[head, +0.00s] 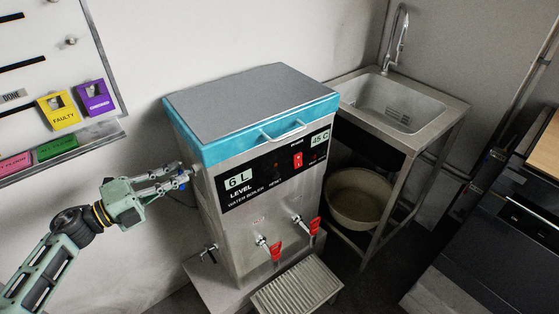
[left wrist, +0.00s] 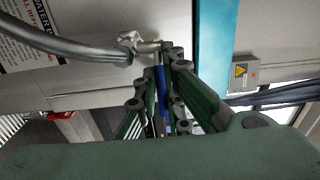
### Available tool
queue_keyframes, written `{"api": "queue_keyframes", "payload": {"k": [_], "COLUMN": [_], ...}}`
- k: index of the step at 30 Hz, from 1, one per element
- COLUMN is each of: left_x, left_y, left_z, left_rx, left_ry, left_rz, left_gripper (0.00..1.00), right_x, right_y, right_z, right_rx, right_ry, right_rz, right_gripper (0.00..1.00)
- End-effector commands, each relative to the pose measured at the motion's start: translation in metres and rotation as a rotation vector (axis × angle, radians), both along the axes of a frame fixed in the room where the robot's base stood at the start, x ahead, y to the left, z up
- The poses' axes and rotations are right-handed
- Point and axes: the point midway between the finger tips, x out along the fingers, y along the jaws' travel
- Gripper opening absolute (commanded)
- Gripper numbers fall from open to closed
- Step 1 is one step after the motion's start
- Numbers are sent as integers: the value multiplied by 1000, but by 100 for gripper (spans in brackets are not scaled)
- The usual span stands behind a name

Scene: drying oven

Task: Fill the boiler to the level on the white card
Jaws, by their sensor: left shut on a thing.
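The steel boiler (head: 225,225) stands upright with a blue-rimmed lid (head: 250,98) on top. A white card reading "6 L" (head: 238,180) is on its front panel above the word LEVEL. Another white card reads "45 C" (head: 320,139). My left gripper (head: 182,177) is at the boiler's left side, shut on a blue valve handle (left wrist: 161,88). In the left wrist view the fingers (left wrist: 162,72) close around that handle, beside a metal fitting (left wrist: 132,42) joined to a grey hose (left wrist: 75,45). The water level inside is hidden. My right gripper is not in view.
Two red-handled taps (head: 276,251) (head: 314,227) stick out of the boiler front above a slatted drip tray (head: 298,289). A sink (head: 395,105) stands behind right, with a round basin (head: 358,198) below. A whiteboard (head: 45,75) hangs at left.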

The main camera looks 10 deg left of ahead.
Motion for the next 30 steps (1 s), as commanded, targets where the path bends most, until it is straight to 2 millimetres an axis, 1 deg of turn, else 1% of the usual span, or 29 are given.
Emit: {"api": "queue_keyframes", "payload": {"k": [9, 11, 15, 22, 26, 30], "left_x": [0, 0, 1, 2, 3, 4], "left_y": [0, -1, -4, -10, -12, -12], "left_z": [2, 4, 7, 6, 4, 1], "left_rx": [1, 0, -1, -3, -1, 2], "left_ry": [-4, -3, -2, -2, -3, -5], "left_rz": [10, 25, 93, 229, 286, 301], "left_gripper": [0, 0, 0, 0, 0, 0], "right_x": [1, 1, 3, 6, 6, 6], "right_y": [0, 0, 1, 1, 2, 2], "right_z": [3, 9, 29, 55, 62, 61], "right_rx": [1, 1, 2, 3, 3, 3], "right_ry": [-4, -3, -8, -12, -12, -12], "right_rz": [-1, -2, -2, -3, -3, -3], "right_gripper": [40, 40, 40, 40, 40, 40]}}
